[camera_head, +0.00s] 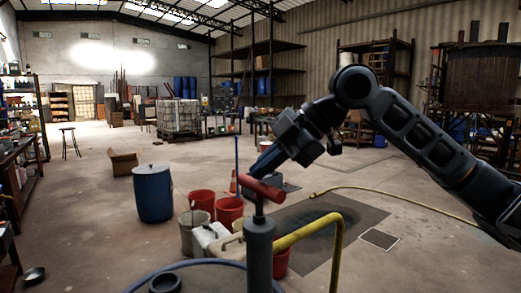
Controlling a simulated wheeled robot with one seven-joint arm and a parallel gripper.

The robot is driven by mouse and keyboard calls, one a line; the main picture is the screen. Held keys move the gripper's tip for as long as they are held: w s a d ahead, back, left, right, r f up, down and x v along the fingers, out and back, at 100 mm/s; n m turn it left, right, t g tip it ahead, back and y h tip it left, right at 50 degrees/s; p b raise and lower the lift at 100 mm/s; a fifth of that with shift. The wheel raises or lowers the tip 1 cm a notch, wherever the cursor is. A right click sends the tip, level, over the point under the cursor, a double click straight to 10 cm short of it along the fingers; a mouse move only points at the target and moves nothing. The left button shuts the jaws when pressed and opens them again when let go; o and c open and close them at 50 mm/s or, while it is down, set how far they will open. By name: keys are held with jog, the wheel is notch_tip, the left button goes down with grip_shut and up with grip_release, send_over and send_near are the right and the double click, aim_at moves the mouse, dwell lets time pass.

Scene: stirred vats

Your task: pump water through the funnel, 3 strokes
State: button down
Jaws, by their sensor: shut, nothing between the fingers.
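A hand pump stands in the front middle, with a grey upright barrel (259,250) and a red crossbar handle (261,190) on top. A yellow curved spout (318,222) leaves it to the right and bends down. My gripper (257,170) reaches in from the upper right and is shut and empty. Its tips are just above the red handle in the picture; I cannot tell whether they touch it. A dark round opening (165,284), possibly the funnel, shows at the bottom edge, on a blue-rimmed vessel (190,265) that is mostly cut off. No water is visible.
Red buckets (229,210), a pale bucket (193,232) and white canisters (208,235) stand behind the pump. A blue drum (153,193) is further left. A yellow hose (400,197) lies on the floor at right, near a dark mat (305,225).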

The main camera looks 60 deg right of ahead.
jog(key=shift+r+p, duration=1.45)
jog(key=shift+r, duration=0.8)
notch_tip(320, 180, up, 6)
jog(key=p, duration=0.4)
